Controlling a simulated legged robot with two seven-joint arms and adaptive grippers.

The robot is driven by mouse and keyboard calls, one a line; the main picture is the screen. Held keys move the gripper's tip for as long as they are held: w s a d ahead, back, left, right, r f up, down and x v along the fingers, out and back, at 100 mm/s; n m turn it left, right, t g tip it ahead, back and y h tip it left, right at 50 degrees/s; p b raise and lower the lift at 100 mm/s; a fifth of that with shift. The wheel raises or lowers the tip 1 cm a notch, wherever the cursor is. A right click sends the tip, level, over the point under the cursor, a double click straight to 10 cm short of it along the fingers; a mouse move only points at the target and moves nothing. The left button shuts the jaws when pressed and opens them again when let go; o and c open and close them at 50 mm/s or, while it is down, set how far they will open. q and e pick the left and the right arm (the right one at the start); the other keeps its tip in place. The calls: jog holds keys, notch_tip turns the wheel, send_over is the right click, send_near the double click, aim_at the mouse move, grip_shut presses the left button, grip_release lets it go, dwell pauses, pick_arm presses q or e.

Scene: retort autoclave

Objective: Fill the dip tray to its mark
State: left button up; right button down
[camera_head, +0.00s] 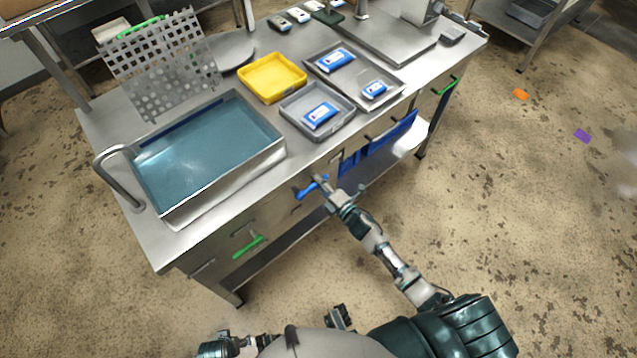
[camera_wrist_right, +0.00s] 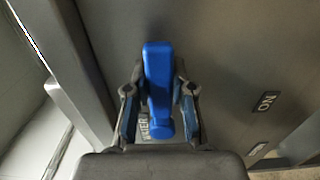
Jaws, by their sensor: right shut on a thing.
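The dip tray (camera_head: 225,182), a deep steel tank, stands at the left of the bench and holds bluish water. A dark blue line (camera_head: 190,125) runs along its far inner wall; I cannot tell if it is the mark. A blue lever (camera_head: 307,190) sits on the bench front. My right gripper (camera_head: 322,183) is shut on this lever, which shows upright between the fingers in the wrist view (camera_wrist_right: 158,85). A label partly hidden behind it ends in "TER".
A bent steel spout (camera_head: 118,170) stands at the tray's left. A perforated plate (camera_head: 160,65) with a green handle stands behind. A yellow tray (camera_head: 272,77) and grey trays (camera_head: 290,105) with blue packs are to the right. An "ON" plate (camera_wrist_right: 266,101) is right of the lever.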

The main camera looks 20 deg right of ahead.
jog(key=shift+s+f, duration=0.1)
jog(key=shift+f, duration=0.15)
jog(key=c, duration=1)
grip_release()
jog(key=shift+r, duration=0.15)
jog(key=shift+o, duration=0.2)
jog(key=shift+s, duration=0.1)
jog(key=v, duration=1.1)
jog(key=shift+s+d, duration=0.15)
jog(key=shift+s, duration=0.2)
